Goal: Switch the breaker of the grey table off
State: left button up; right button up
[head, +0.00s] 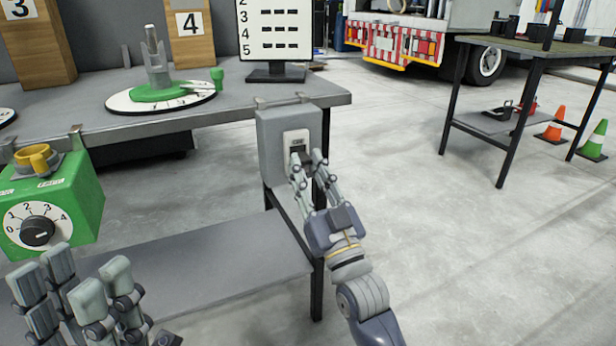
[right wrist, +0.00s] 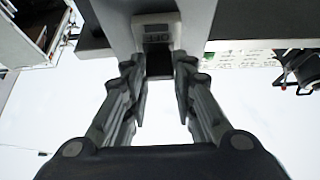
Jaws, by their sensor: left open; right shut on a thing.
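The breaker is a grey box (head: 268,150) on the right front corner of the grey table (head: 322,91), with a pale switch plate (head: 297,137). The plate also shows in the right wrist view (right wrist: 158,26), with a label that seems to read OFF. My right gripper (head: 307,163) is at the plate, shut on the dark breaker switch (right wrist: 159,66), which sits between its fingers and is partly hidden in the head view. The lever's exact position is hard to tell. My left gripper (head: 72,282) is open and empty at the lower left, below the green box.
A green box (head: 75,205) with a numbered dial (head: 38,232) and a yellow knob hangs at the table's left front. A green-based dial (head: 160,92) and a numbered board (head: 274,32) stand on the table. The floor to the right is clear; another table and cones stand beyond.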

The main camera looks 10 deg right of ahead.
jog(key=shift+f+t+b, duration=0.3)
jog(key=shift+f+b, duration=0.1)
jog(key=shift+b, duration=0.15)
jog(key=o, duration=1.1)
jog(key=shift+r, duration=0.1)
jog(key=shift+c, duration=0.2)
jog(key=v, duration=1.2)
jog(key=shift+w, duration=0.15)
